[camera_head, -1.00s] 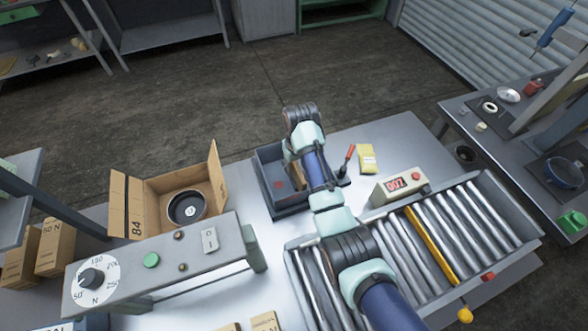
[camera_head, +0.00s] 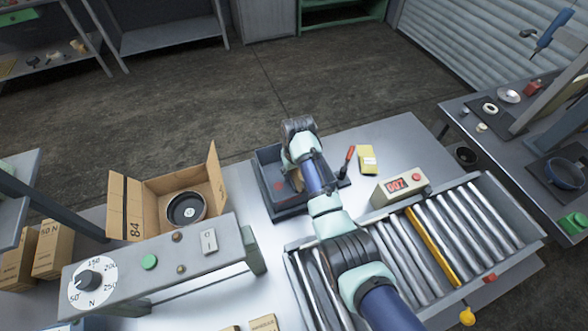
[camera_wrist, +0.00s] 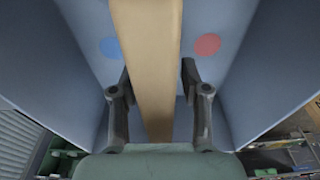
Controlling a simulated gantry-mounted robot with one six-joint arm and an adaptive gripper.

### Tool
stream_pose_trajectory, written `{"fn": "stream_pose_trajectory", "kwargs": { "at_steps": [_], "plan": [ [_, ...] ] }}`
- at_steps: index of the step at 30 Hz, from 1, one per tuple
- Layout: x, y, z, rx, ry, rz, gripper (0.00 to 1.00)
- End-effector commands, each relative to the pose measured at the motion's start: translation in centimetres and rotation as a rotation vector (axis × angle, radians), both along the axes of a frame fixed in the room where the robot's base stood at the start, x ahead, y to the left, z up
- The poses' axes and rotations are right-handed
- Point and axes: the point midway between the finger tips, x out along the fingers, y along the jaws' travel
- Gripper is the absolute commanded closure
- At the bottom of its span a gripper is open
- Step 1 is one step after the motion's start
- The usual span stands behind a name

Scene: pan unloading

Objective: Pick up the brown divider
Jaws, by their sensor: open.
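The brown divider (camera_wrist: 150,60) is a long tan board standing inside a grey-blue bin (camera_head: 288,210). In the wrist view it runs up the middle, between my gripper's (camera_wrist: 157,72) two dark fingers. The fingers are open, one on each side of the board. A small gap shows on either side, and I cannot tell whether either finger touches it. In the head view only a small piece of the divider (camera_head: 297,181) shows beside my wrist. My arm hides the rest of it and my fingers.
The bin floor has a blue dot (camera_wrist: 110,47) and a red dot (camera_wrist: 207,44), one on each side of the divider. The bin walls stand close around my gripper. An open cardboard box (camera_head: 152,190) is to the left, a roller conveyor (camera_head: 455,238) to the right.

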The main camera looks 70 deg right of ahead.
Motion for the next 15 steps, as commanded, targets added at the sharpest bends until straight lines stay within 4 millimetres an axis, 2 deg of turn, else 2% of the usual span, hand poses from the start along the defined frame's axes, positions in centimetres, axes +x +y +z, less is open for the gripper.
{"fn": "stream_pose_trajectory", "kwargs": {
  "at_steps": [5,13,15],
  "plan": [
    [0.0,0.0,-0.02,0.0,0.0,0.0,0.54],
    [-0.01,0.01,-0.01,0.0,0.0,0.0,0.97],
    [-0.01,0.01,-0.01,0.0,0.0,0.0,1.0]
  ]
}}
